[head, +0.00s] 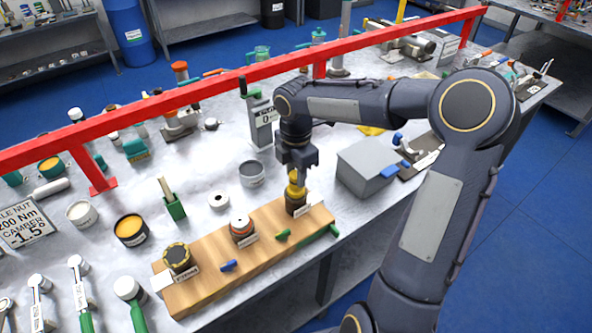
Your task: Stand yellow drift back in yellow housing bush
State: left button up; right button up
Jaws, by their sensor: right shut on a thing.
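My right gripper (298,160) points down over the right end of the wooden block and is shut on the yellow drift (297,180). The drift looks upright. Its lower end meets the top of a dark brown bush with a yellow rim (296,203), which stands on the block and looks like the yellow housing bush. I cannot tell how deep the drift sits in it, because the jaws and the drift hide the opening. My left gripper is out of view.
The wooden block (210,280) also bears a red-and-white piece (242,228) and a black-and-yellow piece (177,257). Blue and green clips lie near its front edge. A grey box (365,168) stands to the right.

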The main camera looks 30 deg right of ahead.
jog(key=o, duration=0.7)
jog(key=shift+r, duration=0.1)
notch_tip(320, 180, up, 7)
jog(key=p, duration=0.6)
jog(key=shift+r, duration=0.95)
